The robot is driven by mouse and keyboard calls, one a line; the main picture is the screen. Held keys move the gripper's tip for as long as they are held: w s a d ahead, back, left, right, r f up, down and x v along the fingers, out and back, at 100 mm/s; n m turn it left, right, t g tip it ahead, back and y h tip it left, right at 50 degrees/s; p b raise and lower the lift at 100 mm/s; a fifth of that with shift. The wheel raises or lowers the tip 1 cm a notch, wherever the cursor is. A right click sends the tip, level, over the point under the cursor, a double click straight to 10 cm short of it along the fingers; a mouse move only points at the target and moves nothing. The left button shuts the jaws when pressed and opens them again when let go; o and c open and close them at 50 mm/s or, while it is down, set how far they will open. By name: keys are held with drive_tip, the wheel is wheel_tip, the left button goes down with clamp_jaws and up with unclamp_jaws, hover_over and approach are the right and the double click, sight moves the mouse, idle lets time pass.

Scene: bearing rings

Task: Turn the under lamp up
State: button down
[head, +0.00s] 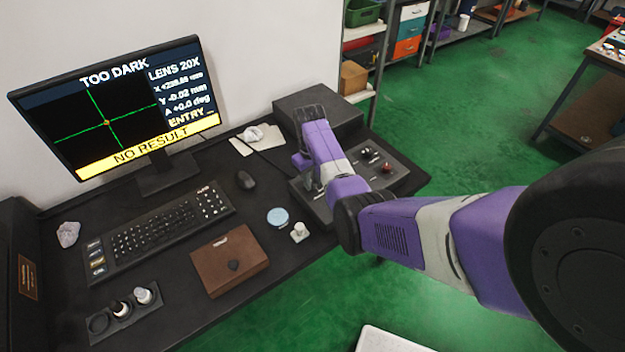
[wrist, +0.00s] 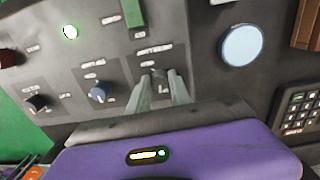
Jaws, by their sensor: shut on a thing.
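The dark control box (head: 399,176) stands at the right end of the desk, and its panel (wrist: 85,60) fills much of the wrist view. My gripper (wrist: 162,84) is shut on a small dark knob (wrist: 160,78), with one finger on each side. The small printed label above this knob is too blurred to read surely. Beside it are a blue knob (wrist: 97,92) and a black knob (wrist: 37,102). A green light (wrist: 70,32) is lit. The monitor (head: 119,108) reads TOO DARK and NO RESULT. In the head view my arm hides the gripped knob.
A pale blue disc (head: 278,217) and a small white piece (head: 299,232) lie left of the control box. A mouse (head: 245,180), keyboard (head: 158,232) and brown case (head: 229,262) take up the desk's middle. A red knob (wrist: 8,57) is at the panel's edge.

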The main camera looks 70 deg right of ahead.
drive_tip(key=m, duration=0.4)
drive_tip(key=shift+w+m, duration=0.1)
drive_tip(key=shift+m, duration=0.2)
drive_tip(key=m, duration=0.4)
drive_tip(key=shift+m, duration=0.3)
drive_tip(key=m, duration=0.4)
drive_tip(key=shift+m, duration=0.3)
drive_tip(key=m, duration=0.4)
drive_tip(key=shift+d+m+y, duration=0.1)
drive_tip(key=shift+m+y, duration=0.2)
drive_tip(key=shift+m, duration=0.1)
drive_tip(key=c, duration=1.2)
unclamp_jaws()
drive_tip(key=shift+w+d+r+b, duration=0.1)
drive_tip(key=shift+r+b, duration=0.15)
drive_tip(key=shift+r, duration=1.75)
drive_tip(key=shift+w+r+b, duration=0.1)
drive_tip(key=shift+r+b, duration=0.15)
drive_tip(key=shift+r, duration=1.7)
